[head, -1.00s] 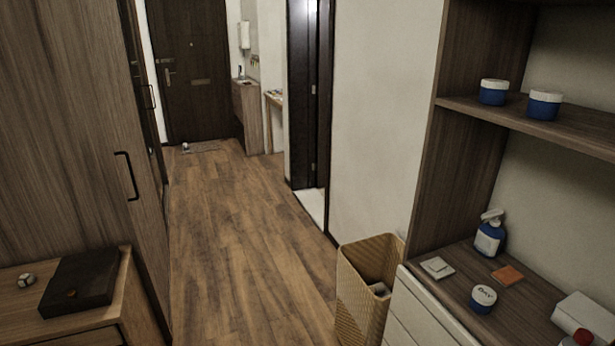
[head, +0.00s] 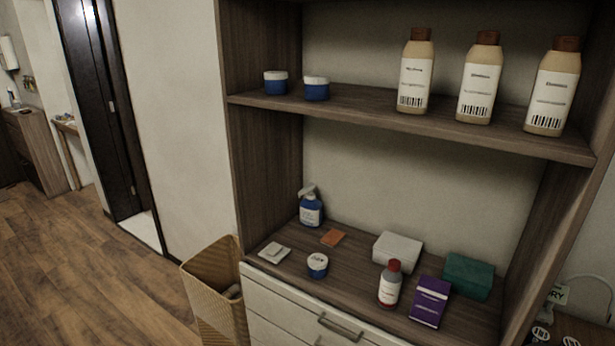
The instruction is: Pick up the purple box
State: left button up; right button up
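The purple box (head: 429,302) stands on the lower surface of the wooden shelf unit, near its front edge, in the right half of the head view. It is a small purple carton with a pale label patch. A white bottle with a red cap (head: 390,284) stands just left of it. A teal box (head: 467,276) lies behind it to the right. Neither of my grippers shows in the head view.
The shelf surface (head: 350,247) also holds a white box (head: 397,249), a round blue jar (head: 317,265) and a blue pump bottle (head: 311,208). An upper shelf (head: 380,115) overhangs it. A wicker basket (head: 215,283) stands left of the drawers. The floor (head: 85,265) at left is clear.

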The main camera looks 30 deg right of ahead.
aim_at(432, 295)
jog(key=z, duration=2.3)
